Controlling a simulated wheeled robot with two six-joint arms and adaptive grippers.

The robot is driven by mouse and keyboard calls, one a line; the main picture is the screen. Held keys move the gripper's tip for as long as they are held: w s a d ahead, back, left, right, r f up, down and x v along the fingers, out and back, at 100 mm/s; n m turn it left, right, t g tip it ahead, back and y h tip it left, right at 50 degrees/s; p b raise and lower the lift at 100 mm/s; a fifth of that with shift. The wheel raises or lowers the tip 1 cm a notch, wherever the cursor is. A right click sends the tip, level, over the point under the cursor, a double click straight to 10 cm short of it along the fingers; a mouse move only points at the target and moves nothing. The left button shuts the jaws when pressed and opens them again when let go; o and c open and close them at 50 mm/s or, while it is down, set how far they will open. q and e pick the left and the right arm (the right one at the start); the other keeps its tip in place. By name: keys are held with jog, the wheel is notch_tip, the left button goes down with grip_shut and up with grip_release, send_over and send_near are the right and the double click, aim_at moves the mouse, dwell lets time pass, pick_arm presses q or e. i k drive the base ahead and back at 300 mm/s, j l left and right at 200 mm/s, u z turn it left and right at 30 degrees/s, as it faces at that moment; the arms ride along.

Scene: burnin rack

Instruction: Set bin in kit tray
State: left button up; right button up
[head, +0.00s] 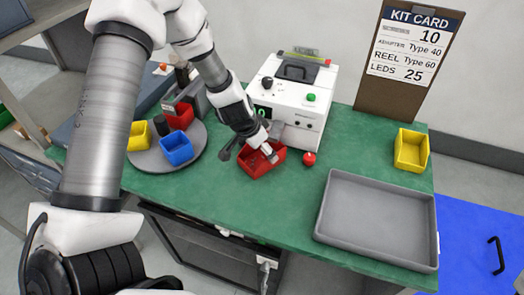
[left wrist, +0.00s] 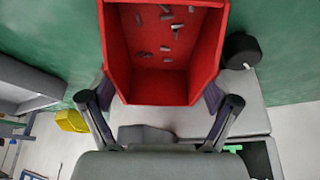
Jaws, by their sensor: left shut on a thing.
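A red bin (head: 260,162) is in front of the white machine, near the middle of the green table. My left gripper (head: 268,152) is shut on it. In the left wrist view the fingers sit on either side of the red bin (left wrist: 165,60), which holds several small grey pieces. I cannot tell whether the bin touches the table. The grey kit tray (head: 375,215) lies empty at the table's right front; it also seems to show at the left of the left wrist view (left wrist: 22,82). My right gripper is not in view.
A round grey turntable (head: 150,165) at the left carries yellow, blue and red bins. The white machine (head: 292,100) stands behind the held bin. A red knob or ball (head: 309,158) lies between bin and tray. A yellow bin (head: 411,150) and the kit card (head: 411,45) are at the right.

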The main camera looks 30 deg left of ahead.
aim_at(375, 221)
jog(key=k+j, duration=0.2)
jog(key=k, duration=0.25)
jog(key=k+j, duration=0.25)
jog(key=k, duration=0.25)
jog(key=k+j, duration=0.2)
jog(key=k, duration=0.25)
jog(key=i+l+z, duration=0.2)
jog(key=i+l, duration=0.2)
jog(key=i+l+z, duration=0.2)
jog(key=i+l, duration=0.15)
jog(key=i, duration=0.25)
jog(key=i+l+z, duration=0.2)
jog(key=i, duration=0.3)
